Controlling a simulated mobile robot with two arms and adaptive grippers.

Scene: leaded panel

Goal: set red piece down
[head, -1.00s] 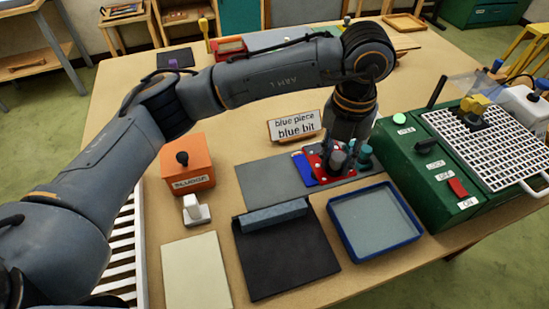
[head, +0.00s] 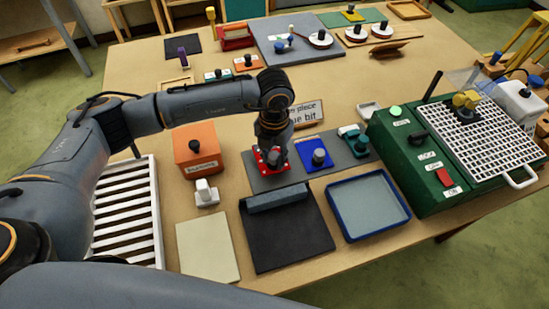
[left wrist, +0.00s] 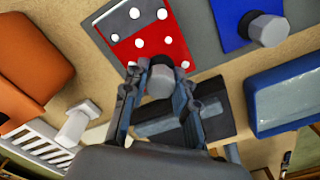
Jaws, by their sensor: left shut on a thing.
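The red piece (head: 262,165) is a flat red plate with white dots and a grey knob. My left gripper (head: 270,157) points down and is shut on the knob. The piece is over the left part of the grey mat (head: 290,181); I cannot tell whether it touches the mat. In the left wrist view the red plate (left wrist: 150,45) lies beyond the fingertips (left wrist: 160,85), with the knob between them. The blue piece (head: 311,167) with its grey knob sits on the mat just right of the red one. My right gripper is out of view.
An orange box (head: 194,143) and a small white block (head: 206,195) stand left of the mat. A black mat (head: 290,240) and a blue-rimmed tray (head: 345,235) lie in front. A teal-topped piece (head: 350,131) sits right; the green machine (head: 405,175) stands beyond.

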